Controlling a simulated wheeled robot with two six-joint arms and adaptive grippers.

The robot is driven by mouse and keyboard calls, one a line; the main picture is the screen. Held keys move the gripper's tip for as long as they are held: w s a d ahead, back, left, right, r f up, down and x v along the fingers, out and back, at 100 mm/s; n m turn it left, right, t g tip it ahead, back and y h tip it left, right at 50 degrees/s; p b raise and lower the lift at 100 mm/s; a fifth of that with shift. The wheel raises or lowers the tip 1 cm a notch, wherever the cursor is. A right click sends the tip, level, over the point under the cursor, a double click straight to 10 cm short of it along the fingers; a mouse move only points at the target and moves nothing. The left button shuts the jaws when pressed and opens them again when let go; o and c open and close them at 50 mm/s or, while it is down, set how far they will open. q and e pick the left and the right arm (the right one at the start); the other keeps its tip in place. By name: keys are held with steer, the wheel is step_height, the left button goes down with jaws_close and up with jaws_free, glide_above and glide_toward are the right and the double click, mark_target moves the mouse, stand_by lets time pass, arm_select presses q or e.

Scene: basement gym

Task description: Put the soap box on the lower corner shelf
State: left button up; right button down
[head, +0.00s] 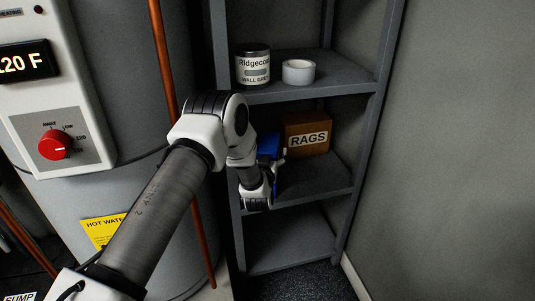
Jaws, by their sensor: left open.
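A corner shelf unit (381,58) of dark grey metal stands in the middle of the head view. A blue box (268,144), probably the soap box, stands on its middle shelf (325,180), partly hidden behind my left arm; no label shows on it. My left gripper (281,162) is open at the blue box, in front of it; whether it touches the box I cannot tell. The lower shelf (290,240) is bare where it shows. My right gripper is not in view.
A brown box marked RAGS (307,136) stands right of the blue box on the same shelf. A Ridgecoat can (253,67) and a tape roll (298,72) are on the shelf above. A copper pipe (163,55) and a water heater (112,185) stand at left.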

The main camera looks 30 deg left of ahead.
arm_select(q)
steer(key=p+v, duration=0.1)
steer(key=v, duration=1.1)
steer(key=s+d+f+m+g+h, duration=0.25)
steer(key=s+d+f+g, duration=0.2)
steer(key=s+f, duration=0.4)
steer(key=s+d+f+m+g+h, duration=0.1)
steer(key=s+d+f+g+h, duration=0.35)
steer(key=s+f, duration=0.4)
steer(key=s+d+f+g, duration=0.2)
steer(key=s+g, duration=0.1)
steer(key=s, duration=0.5)
steer(key=s+d+f+m+g+h, duration=0.1)
steer(key=s+d+f+g, duration=0.2)
steer(key=s, duration=0.6)
steer(key=shift+s+d+f+g, duration=0.15)
steer(key=shift+s+d+g, duration=0.15)
steer(key=shift+g, duration=0.4)
steer(key=shift+m, duration=0.25)
